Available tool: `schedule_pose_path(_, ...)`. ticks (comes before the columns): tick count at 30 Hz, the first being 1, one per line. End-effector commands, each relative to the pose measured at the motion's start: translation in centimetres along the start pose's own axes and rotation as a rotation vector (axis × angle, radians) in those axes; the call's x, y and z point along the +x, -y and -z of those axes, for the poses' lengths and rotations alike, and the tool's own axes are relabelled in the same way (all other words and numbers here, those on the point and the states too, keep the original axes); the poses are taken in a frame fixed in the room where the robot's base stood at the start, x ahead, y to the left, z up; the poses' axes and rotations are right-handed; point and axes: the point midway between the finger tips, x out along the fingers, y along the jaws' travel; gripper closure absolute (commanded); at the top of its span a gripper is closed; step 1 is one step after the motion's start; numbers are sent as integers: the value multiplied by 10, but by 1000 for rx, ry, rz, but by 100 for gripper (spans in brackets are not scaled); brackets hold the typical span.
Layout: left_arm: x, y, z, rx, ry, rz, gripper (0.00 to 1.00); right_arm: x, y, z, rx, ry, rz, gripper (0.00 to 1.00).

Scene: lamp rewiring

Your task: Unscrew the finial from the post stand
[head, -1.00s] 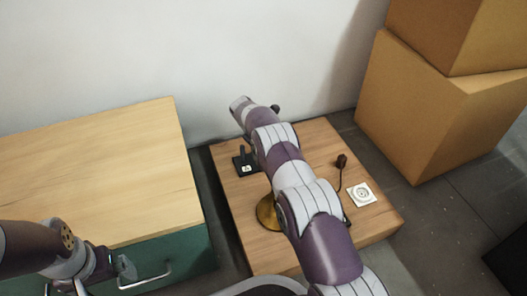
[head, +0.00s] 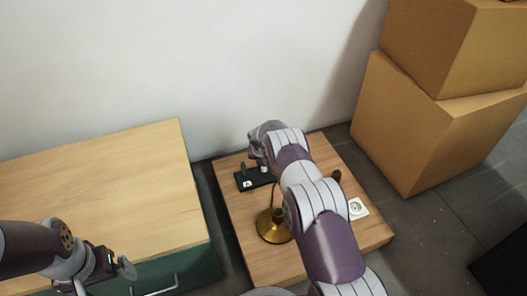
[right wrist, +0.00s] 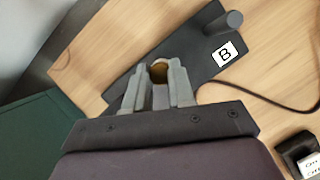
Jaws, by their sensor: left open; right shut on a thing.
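The black post stand (head: 243,182) lies on the low wooden table; its white "B" label and an upright grey post (right wrist: 233,20) show in the right wrist view. My right gripper (right wrist: 159,84) is over the stand's plate (right wrist: 200,50), its two fingers closed on the small brass-brown finial (right wrist: 159,72). Only the finial's rounded top shows between the fingers; the post and thread under it are hidden, so I cannot tell whether it is still seated. In the head view the right gripper (head: 263,163) is partly covered by my arm. My left gripper (head: 119,268) is open and empty, beside the green cabinet.
A round brass lamp base (head: 272,228) with a dark cord stands on the low table (head: 240,222), near my right forearm. A wood-topped green cabinet (head: 90,200) is at left, cardboard boxes (head: 420,125) at right, a wall behind.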

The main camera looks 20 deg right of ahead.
Motion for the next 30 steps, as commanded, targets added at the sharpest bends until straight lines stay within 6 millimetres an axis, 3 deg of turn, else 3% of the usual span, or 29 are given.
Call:
schedule_pose_path(7,0,0,0,0,2,0,0,2,0,2,-32,-3,-11,100)
schedule_pose_path(8,0,0,0,0,2,0,0,2,0,2,-31,-3,-10,73)
schedule_pose_path(10,0,0,0,0,2,0,0,2,0,2,-31,-3,-10,51)
schedule_pose_path(11,0,0,0,0,2,0,0,2,0,2,-31,-3,-10,47)
schedule_pose_path(20,7,0,-1,0,1,0,0,5,-1,3,-1,-2,3,47)
schedule_pose_path(27,74,0,-10,0,2,0,0,17,-5,4,430,5,179,47)
schedule_pose_path(30,88,0,-11,0,2,0,0,12,-5,2,556,4,231,47)
